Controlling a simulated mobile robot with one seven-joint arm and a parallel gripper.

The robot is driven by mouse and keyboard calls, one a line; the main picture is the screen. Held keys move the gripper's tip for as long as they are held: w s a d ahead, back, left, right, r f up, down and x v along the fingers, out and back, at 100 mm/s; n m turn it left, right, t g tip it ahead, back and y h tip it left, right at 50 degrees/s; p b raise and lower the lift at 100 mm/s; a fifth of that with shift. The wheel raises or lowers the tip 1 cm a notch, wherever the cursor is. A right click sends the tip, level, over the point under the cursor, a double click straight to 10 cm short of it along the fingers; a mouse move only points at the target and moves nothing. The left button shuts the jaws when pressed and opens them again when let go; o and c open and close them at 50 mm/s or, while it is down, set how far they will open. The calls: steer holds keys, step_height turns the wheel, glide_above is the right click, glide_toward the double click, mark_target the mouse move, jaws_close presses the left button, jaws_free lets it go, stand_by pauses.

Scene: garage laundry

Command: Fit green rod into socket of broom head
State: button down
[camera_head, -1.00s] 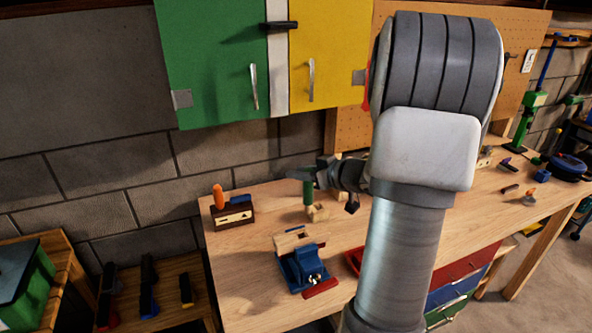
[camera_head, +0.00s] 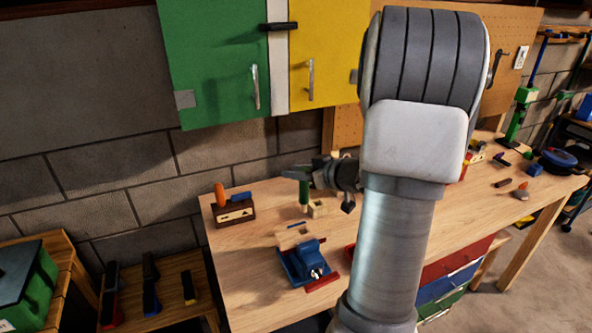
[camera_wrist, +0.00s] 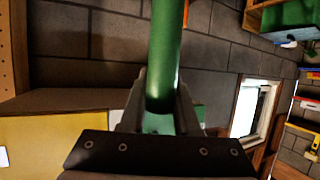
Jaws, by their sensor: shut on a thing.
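My gripper (camera_head: 300,174) is shut on the green rod (camera_head: 304,193), which hangs nearly upright below the fingers over the workbench. In the wrist view the green rod (camera_wrist: 164,50) runs between both fingers and out of the top of the picture. The rod's lower end appears close beside a small pale wooden block (camera_head: 318,209); I cannot tell whether they touch. A pale wooden piece (camera_head: 291,238) with a dark slot-like mark lies behind the blue vise. I cannot tell for sure which piece is the broom head, and no socket shows clearly.
The blue vise (camera_head: 302,266) with a red part stands at the front of the wooden workbench (camera_head: 243,280). A brown block with an orange handle (camera_head: 233,211) stands at the left. Green and yellow cabinets (camera_head: 322,60) hang above. Tools lie farther right.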

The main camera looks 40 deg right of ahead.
step_height(320, 180, down, 8)
steer(key=b, duration=0.5)
stand_by(0.5)
steer(key=shift+f, duration=0.35)
stand_by(0.4)
steer(key=shift+f+b, duration=0.4)
steer(key=shift+f, duration=0.1)
steer(key=c, duration=0.6)
jaws_free()
steer(key=shift+o, duration=0.2)
steer(key=v, duration=1.7)
steer(key=shift+s+p, duration=0.25)
steer(key=shift+p, duration=0.2)
